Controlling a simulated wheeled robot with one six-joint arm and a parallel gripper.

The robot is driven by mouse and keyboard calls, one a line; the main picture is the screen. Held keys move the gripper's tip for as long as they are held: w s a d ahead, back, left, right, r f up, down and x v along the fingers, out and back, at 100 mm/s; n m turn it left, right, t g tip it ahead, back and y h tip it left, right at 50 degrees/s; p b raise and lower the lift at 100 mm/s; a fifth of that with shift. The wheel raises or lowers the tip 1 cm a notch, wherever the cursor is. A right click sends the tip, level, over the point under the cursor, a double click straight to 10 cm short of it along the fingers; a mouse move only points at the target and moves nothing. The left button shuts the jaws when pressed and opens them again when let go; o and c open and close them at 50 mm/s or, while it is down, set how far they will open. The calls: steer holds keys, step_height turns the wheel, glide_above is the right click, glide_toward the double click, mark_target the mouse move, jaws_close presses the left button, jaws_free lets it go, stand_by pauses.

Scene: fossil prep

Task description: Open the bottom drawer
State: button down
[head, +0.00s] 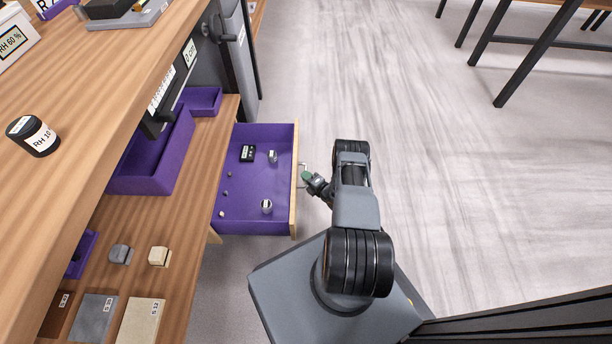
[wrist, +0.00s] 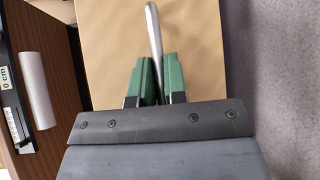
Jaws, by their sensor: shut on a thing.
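A drawer (head: 250,205) with a purple lining is pulled well out from under the wooden bench, and several small items lie in it. Its wooden front (head: 294,190) faces my arm and fills the middle of the wrist view (wrist: 205,60). A metal bar handle (wrist: 154,45) stands on that front. My gripper (head: 308,177) is at the handle, and its green fingers (wrist: 160,82) are shut around the bar in the wrist view. The fingertips partly hide the bar. I cannot tell from these views whether this is the lowest drawer.
The wooden bench (head: 130,75) and its lower shelf (head: 190,215) run along the left, with purple trays (head: 165,170) and sample blocks (head: 158,256). A black jar (head: 33,136) stands on the bench top. The floor (head: 460,180) to the right is clear up to black table legs (head: 530,70).

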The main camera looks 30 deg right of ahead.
steer(key=shift+s+d, duration=0.1)
steer(key=shift+d, duration=0.3)
steer(key=c, duration=1.2)
jaws_free()
steer(key=shift+o, duration=0.2)
steer(key=shift+s, duration=0.1)
